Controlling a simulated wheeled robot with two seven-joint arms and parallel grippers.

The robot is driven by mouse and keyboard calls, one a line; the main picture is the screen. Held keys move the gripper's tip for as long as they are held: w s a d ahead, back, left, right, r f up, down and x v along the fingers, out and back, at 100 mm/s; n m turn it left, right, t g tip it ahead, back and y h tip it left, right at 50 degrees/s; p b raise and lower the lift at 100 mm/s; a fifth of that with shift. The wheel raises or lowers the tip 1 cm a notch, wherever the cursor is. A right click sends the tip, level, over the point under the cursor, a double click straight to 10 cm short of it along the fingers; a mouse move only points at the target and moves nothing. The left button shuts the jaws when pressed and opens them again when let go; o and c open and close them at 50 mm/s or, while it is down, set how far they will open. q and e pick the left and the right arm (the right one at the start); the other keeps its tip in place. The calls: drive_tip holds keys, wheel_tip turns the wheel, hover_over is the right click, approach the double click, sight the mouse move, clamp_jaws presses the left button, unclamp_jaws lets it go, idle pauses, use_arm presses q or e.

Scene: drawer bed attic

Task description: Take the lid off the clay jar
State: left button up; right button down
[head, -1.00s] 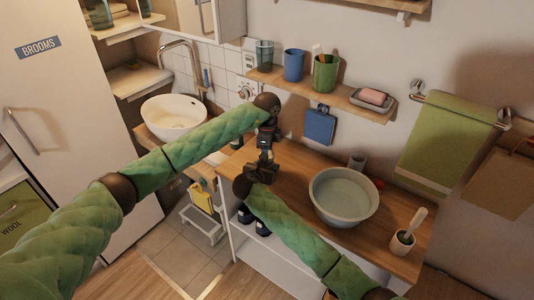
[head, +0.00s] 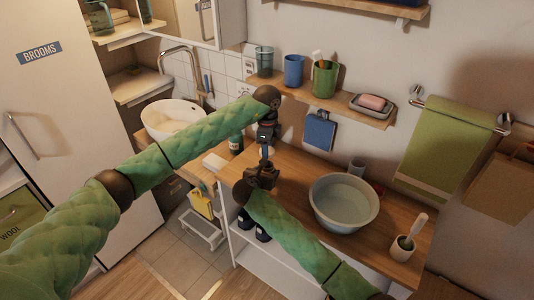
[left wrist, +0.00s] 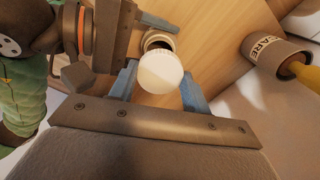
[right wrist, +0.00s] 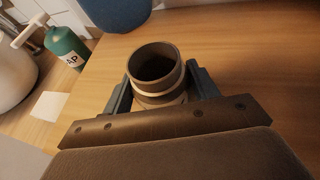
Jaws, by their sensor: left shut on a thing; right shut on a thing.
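The clay jar (right wrist: 158,75) stands open and upright in the right wrist view, its dark inside showing. My right gripper (right wrist: 160,95) is shut around its body. The lid (left wrist: 160,72), a pale round piece, is between the fingers of my left gripper (left wrist: 163,85), which is shut on it. In the left wrist view the jar's open mouth (left wrist: 158,40) shows apart from the lid. In the head view my left gripper (head: 266,152) is just above my right gripper (head: 262,178) over the wooden counter; the jar is mostly hidden there.
A grey-green basin (head: 343,222) stands right of the grippers, with a cup holding a brush (head: 402,248) at the counter's right end. A wall shelf (head: 345,107) with cups hangs behind. A green bottle (right wrist: 66,45) and white block (right wrist: 47,105) are to the left.

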drive_tip(key=shift+c, duration=1.8)
unclamp_jaws()
